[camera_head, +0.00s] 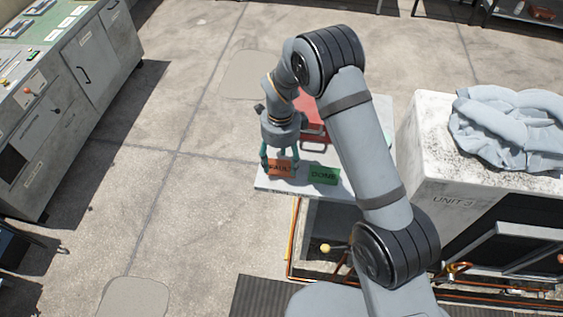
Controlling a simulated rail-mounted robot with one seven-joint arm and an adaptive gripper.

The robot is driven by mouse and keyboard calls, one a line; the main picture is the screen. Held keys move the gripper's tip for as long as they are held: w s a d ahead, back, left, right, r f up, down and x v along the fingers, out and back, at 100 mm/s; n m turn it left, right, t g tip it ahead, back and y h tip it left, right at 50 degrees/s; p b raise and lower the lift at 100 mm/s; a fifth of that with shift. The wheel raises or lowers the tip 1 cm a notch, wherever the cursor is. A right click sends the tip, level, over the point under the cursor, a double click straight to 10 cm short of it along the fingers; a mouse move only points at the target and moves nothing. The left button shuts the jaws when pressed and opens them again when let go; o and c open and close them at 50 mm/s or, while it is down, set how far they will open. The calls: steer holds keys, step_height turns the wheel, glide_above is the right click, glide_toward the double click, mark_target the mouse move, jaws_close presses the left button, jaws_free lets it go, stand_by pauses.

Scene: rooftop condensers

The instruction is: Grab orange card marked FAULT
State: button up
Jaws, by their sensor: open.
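The orange card (281,168) marked FAULT lies on the pale tabletop (348,188) near its front left corner. My gripper (280,166) points down at the card, with one finger at its left edge and one at its right edge. The gripper is open, and the fingers straddle the card in this view. I cannot tell whether they touch it or how far above the table they are. The card's upper edge is partly hidden by my gripper.
A green card (324,175) marked DONE lies close on the right. A red case (313,130) stands behind, partly hidden by my arm. A condenser marked UNIT 3 (453,201), with grey cloth (510,125) on top, stands right. Grey cabinets (75,95) stand left, with open floor between.

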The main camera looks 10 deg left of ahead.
steer(key=shift+d+f, duration=0.1)
steer(key=shift+f, duration=0.45)
steer(key=shift+c, duration=0.5)
steer(key=c, duration=1)
steer(key=shift+c, duration=0.4)
